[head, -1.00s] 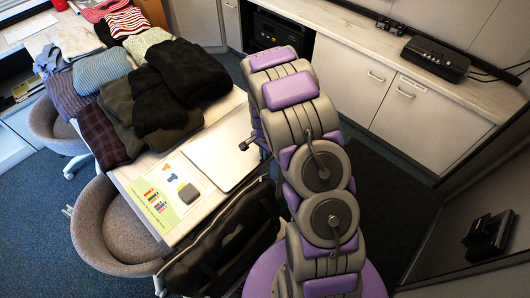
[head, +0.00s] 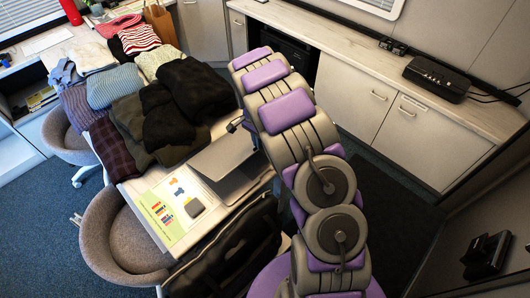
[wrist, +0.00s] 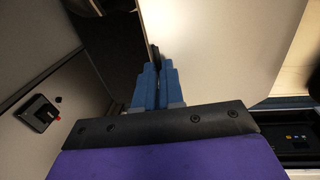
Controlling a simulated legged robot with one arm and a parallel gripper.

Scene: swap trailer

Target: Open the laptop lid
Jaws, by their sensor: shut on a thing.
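The silver laptop stands on the table beside the stacks of clothes in the head view. Its lid (head: 222,153) is raised at an angle above the laptop base (head: 236,187). My gripper (head: 236,124) is at the lid's upper edge, partly hidden by my arm. In the wrist view the blue fingers of my gripper (wrist: 158,78) are close together at the edge of the pale lid (wrist: 225,45). They are shut on that edge; the exact contact is hard to see.
Folded clothes (head: 195,90) crowd the table behind the laptop. A printed sheet (head: 165,215) lies to its left. A black bag (head: 235,245) is at the table's front side, and a grey chair (head: 110,235) stands at the left. Dark floor separates the table from the cabinets (head: 355,90).

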